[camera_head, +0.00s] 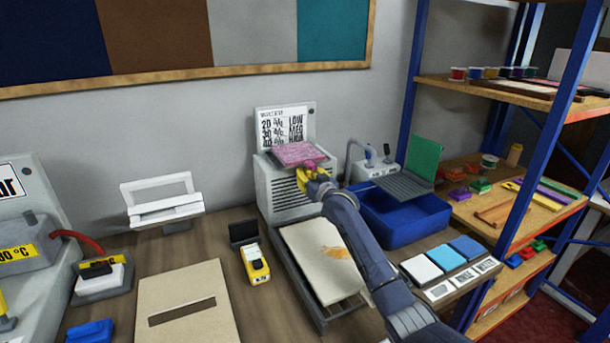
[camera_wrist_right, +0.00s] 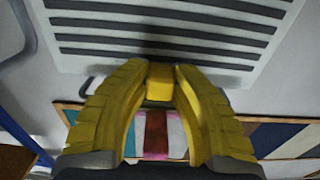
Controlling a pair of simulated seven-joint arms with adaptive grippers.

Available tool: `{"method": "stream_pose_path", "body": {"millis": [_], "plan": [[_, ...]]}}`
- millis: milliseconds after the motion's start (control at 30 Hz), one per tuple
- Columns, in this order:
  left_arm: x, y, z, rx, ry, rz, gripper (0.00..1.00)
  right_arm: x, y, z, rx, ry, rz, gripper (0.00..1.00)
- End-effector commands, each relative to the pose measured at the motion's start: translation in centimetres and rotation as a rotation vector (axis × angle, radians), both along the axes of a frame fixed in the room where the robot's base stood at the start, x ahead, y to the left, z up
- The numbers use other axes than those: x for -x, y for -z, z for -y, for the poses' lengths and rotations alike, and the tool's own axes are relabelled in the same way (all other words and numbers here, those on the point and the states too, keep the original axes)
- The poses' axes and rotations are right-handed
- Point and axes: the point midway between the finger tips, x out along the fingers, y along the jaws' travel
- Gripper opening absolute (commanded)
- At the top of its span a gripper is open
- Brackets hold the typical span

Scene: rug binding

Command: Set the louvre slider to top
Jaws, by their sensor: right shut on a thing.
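The louvre unit (camera_head: 287,194) is a pale box with dark horizontal slats, standing against the wall at the back of the bench. Its slatted face also shows in the right wrist view (camera_wrist_right: 190,62). My right gripper (camera_head: 313,172) reaches its upper right front. In the right wrist view its two yellow fingers (camera_wrist_right: 160,84) are closed on a small yellow block, the slider knob (camera_wrist_right: 159,76), beside the edge of the slatted face. In the head view the knob cannot be told from the yellow fingers. My left gripper is not in view.
A pink pad (camera_head: 295,152) lies on top of the unit, before a printed chart (camera_head: 285,111). A blue tray (camera_head: 412,225) stands to its right and a frame with a stained pale sheet (camera_head: 309,252) in front. A yellow device (camera_head: 256,268) stands left of it.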

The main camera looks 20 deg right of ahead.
Motion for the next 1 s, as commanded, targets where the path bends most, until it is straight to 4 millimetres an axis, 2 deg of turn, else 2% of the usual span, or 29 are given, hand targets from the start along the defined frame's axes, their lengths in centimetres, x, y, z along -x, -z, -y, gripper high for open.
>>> {"method": "stream_pose_path", "body": {"millis": [100,267,600,633,800,1000], "plan": [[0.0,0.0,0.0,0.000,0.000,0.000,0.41,-0.3,-0.1,2.0,0.004,0.004,0.001,0.00],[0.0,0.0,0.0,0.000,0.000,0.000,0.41,-0.5,-0.1,3.6,0.002,0.004,0.000,0.00],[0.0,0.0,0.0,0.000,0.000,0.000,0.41,-0.6,-0.1,4.1,0.001,0.006,0.000,0.00],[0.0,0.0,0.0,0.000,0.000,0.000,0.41,-0.6,-0.1,4.1,0.001,0.006,0.000,0.28],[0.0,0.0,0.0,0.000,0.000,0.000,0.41,-0.6,-0.1,4.0,0.001,0.005,0.000,0.47],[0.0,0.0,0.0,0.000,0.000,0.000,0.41,-0.6,-0.1,3.9,0.001,0.004,0.000,0.49]]}}
